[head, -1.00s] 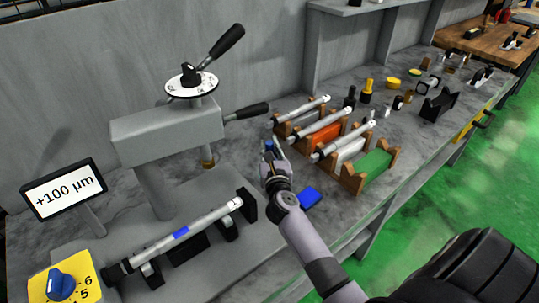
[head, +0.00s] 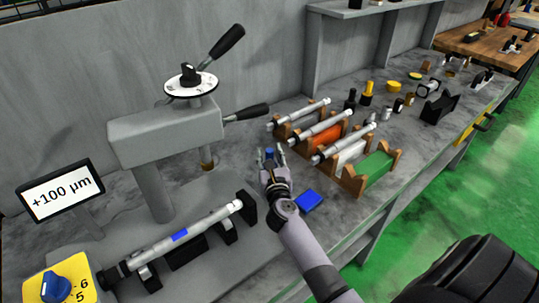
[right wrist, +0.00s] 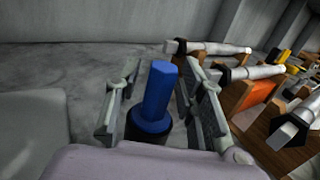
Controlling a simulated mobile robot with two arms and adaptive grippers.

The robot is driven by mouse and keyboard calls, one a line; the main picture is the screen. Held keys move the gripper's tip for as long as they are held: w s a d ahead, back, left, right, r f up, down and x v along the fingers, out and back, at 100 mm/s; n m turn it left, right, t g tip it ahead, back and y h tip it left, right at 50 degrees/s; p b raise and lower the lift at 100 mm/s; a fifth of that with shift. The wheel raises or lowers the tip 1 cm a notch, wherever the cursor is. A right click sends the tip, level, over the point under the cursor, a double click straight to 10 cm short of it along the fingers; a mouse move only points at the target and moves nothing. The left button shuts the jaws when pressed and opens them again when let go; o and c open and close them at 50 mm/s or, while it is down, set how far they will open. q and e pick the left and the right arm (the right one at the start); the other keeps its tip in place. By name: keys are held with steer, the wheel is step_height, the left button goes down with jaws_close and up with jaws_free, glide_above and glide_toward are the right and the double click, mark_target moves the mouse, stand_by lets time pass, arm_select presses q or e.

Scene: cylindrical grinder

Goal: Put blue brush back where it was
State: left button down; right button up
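The blue brush (head: 269,153), with a blue six-sided handle and a black lower part, stands on the grey bench between the grinder and the racks. It shows upright in the right wrist view (right wrist: 157,95). My right gripper (head: 270,155) is open around the brush, with a finger on each side and visible gaps between. The right wrist view shows the spread fingers (right wrist: 160,98) too. The brush's lower end is hidden behind my gripper. A flat blue square (head: 308,201) lies bare on the bench, right of my right wrist. My left gripper is not in view.
The grinder (head: 165,135) holds a shaft (head: 205,221) with a blue band at the left. Wooden racks with shafts, an orange panel (head: 327,138) and a green one (head: 375,167) stand right of my gripper. A display (head: 62,190) reads +100 µm.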

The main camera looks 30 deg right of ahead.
steer(key=shift+r, duration=0.2)
steer(key=shift+r+p, duration=0.45)
steer(key=shift+p, duration=0.05)
steer(key=v, duration=0.3)
steer(key=b+v, duration=0.1)
steer(key=v, duration=0.7)
steer(key=shift+f, duration=0.3)
steer(key=shift+s+a+r, duration=0.1)
steer(key=shift+s+a, duration=0.15)
steer(key=shift+s, duration=0.25)
